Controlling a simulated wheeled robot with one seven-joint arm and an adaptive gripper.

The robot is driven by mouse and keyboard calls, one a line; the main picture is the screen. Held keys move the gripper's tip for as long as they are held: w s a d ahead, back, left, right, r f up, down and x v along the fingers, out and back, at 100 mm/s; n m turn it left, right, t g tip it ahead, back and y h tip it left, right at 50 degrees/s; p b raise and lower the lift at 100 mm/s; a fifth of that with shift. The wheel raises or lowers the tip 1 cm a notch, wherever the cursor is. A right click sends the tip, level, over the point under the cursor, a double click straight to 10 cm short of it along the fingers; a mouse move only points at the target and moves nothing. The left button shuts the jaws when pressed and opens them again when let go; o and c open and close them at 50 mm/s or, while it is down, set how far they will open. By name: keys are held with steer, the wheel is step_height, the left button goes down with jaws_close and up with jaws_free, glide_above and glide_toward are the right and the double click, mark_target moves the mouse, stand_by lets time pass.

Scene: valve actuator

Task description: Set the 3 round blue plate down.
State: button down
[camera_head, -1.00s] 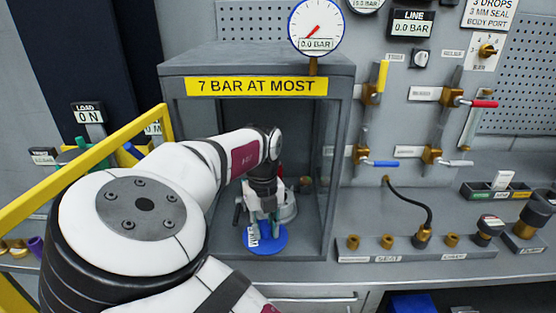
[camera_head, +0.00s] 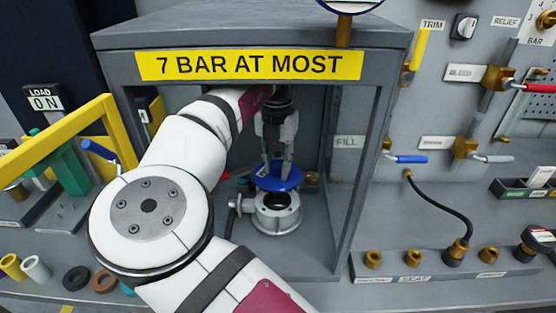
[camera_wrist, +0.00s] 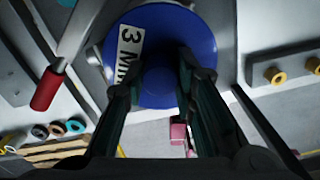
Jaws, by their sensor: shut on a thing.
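The round blue plate (camera_head: 276,177) is in my gripper (camera_head: 277,166), inside the grey open-fronted box under the yellow sign. In the wrist view, the plate (camera_wrist: 192,42) shows a white label with a "3" and a central knob between the fingers of my gripper (camera_wrist: 160,85). In the head view, the plate appears just behind and above a grey ring-shaped valve body (camera_head: 277,212) with a dark open bore. I cannot tell whether the plate touches anything. The fingers hide part of the plate.
The box frame (camera_head: 360,170) has a right post and a roof close around my arm. A red-ended lever (camera_wrist: 47,90) shows at left in the wrist view. A yellow rail (camera_head: 60,130) stands left. Brass fittings (camera_head: 372,259) line the bench right of the box.

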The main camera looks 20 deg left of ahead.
steer(key=shift+w+b, duration=0.15)
steer(key=shift+b, duration=0.2)
glide_above(277, 200)
steer(key=shift+f, duration=2.85)
steer(key=shift+f, duration=1.1)
stand_by(0.5)
steer(key=c, duration=1.2)
jaws_free()
steer(key=shift+f, duration=0.1)
steer(key=shift+r, duration=3.8)
